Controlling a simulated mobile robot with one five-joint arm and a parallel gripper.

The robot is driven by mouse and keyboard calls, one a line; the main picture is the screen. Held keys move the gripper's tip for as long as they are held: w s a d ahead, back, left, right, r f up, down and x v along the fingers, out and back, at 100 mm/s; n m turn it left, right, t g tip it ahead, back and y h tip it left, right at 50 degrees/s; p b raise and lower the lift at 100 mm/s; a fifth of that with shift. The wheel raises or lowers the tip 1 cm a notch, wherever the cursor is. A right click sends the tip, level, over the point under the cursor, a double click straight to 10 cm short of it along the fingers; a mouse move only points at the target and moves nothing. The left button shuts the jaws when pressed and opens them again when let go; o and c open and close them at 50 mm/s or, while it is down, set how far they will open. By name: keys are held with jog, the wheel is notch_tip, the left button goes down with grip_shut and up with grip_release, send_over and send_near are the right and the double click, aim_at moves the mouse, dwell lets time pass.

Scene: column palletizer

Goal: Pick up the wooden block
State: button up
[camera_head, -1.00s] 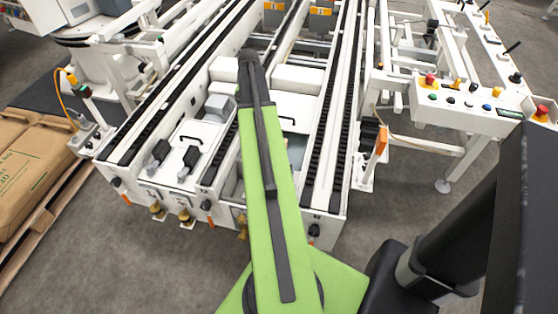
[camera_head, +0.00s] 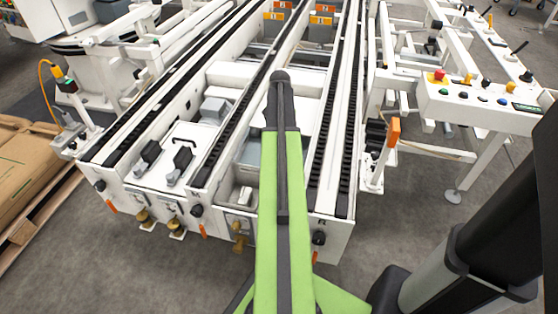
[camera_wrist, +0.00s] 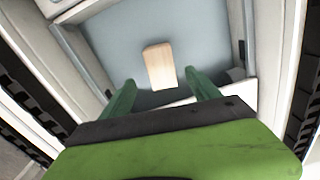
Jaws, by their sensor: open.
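The wooden block (camera_wrist: 159,66) is a small pale upright-looking piece in the wrist view. It lies on a grey-blue surface (camera_wrist: 110,40) inside a white frame. My gripper (camera_wrist: 160,92) is open, with its two green fingers spread to the left and right below the block in the picture. The block appears between and just beyond the fingertips, and nothing is held. I cannot tell the exact gap in height. In the head view my arm hides the block and the gripper.
White conveyor rails with black chains (camera_head: 330,120) run on both sides of my arm. A control panel with buttons (camera_head: 480,98) stands at the right. White frame walls (camera_wrist: 75,55) surround the block's recess.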

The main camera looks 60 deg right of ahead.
jog(key=f+b, duration=0.4)
jog(key=f, duration=0.1)
jog(key=f+b, duration=0.2)
jog(key=shift+a+f, duration=0.25)
jog(key=shift+f, duration=0.1)
jog(key=shift+r, duration=0.15)
jog(key=c, duration=1.5)
notch_tip(320, 180, up, 10)
jog(key=p, duration=1)
jog(key=shift+w+r, duration=0.1)
jog(key=shift+r, duration=0.05)
jog(key=shift+c, duration=0.2)
